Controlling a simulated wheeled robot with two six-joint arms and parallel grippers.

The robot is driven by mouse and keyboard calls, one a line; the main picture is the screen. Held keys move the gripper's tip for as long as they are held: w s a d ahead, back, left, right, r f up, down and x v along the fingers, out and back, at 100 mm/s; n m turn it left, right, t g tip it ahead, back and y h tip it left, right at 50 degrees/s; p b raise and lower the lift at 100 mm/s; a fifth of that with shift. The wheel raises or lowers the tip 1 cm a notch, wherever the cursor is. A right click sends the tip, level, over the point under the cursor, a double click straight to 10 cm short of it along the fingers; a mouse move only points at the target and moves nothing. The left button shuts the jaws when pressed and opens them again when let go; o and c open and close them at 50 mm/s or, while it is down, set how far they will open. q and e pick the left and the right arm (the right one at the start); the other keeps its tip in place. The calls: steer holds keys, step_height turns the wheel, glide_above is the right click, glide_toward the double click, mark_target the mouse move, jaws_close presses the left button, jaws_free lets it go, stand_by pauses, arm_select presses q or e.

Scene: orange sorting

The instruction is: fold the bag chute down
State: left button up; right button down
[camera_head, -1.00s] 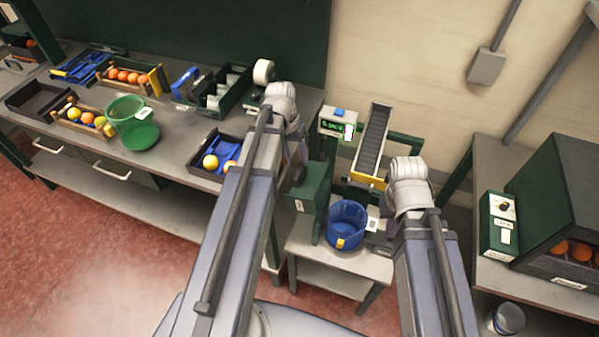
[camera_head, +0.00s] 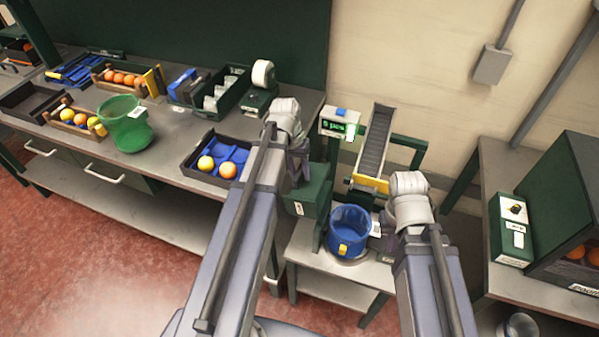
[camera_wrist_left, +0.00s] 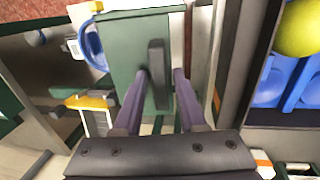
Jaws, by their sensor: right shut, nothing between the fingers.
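The dark ribbed chute (camera_head: 376,140) slopes down toward the front in the head view, with a yellow lip (camera_head: 371,184) at its lower end. A blue bag-lined bucket (camera_head: 350,231) stands below it.
A tray (camera_head: 190,168) with a yellow and an orange fruit lies left of my left arm. A lit display (camera_head: 338,124) stands left of the chute. A dark green cabinet (camera_head: 560,190) stands at the right.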

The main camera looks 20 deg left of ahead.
arm_select(q)
jaws_close()
stand_by(1.1)
